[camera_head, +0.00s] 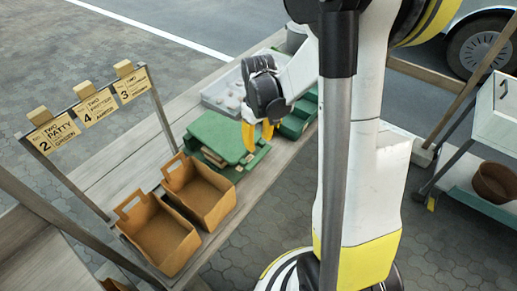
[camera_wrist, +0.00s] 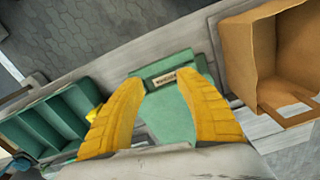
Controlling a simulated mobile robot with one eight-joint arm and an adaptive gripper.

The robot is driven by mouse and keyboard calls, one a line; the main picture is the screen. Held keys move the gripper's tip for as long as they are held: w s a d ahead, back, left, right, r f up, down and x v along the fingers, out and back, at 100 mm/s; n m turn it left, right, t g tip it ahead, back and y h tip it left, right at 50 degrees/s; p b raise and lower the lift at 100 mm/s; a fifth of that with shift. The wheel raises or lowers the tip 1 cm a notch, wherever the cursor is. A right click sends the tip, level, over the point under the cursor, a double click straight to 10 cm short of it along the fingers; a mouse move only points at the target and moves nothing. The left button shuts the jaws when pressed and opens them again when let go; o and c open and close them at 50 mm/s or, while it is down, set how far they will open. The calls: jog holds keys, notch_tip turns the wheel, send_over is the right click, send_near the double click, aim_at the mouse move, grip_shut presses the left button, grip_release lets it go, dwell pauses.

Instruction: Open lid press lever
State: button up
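A green box-like unit (camera_head: 215,135), which appears to be the lid press, stands on the bench; its flat green top faces up. In the wrist view a green surface with a small labelled block (camera_wrist: 166,78) lies beyond and between my fingertips. My gripper (camera_head: 258,141) has yellow fingers and hangs over the right side of the green unit. In the wrist view my gripper (camera_wrist: 158,82) is spread open, with nothing between the fingers. A small yellow part (camera_wrist: 94,114) shows just left of the left finger; I cannot tell whether it is the lever.
Two brown open boxes (camera_head: 200,190) (camera_head: 160,237) stand left of the green unit. A grey tray (camera_head: 222,92) sits behind it. A green compartmented rack (camera_wrist: 45,125) is on its other side. Order signs (camera_head: 95,105) hang on a rail at left.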

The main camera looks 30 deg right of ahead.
aim_at(259, 156)
jog(key=m, duration=0.3)
jog(key=r+m, duration=0.1)
jog(key=m, duration=0.2)
jog(key=shift+r+b, duration=0.1)
jog(key=shift+b, duration=0.3)
jog(key=m, duration=0.3)
jog(key=shift+r, duration=0.35)
notch_tip(259, 156, down, 9)
jog(key=m+b, duration=0.2)
jog(key=m, duration=0.1)
jog(key=m+b, duration=0.3)
jog(key=shift+f+m+b, duration=0.2)
jog(key=shift+m+b, duration=0.1)
jog(key=shift+s, duration=0.1)
grip_shut()
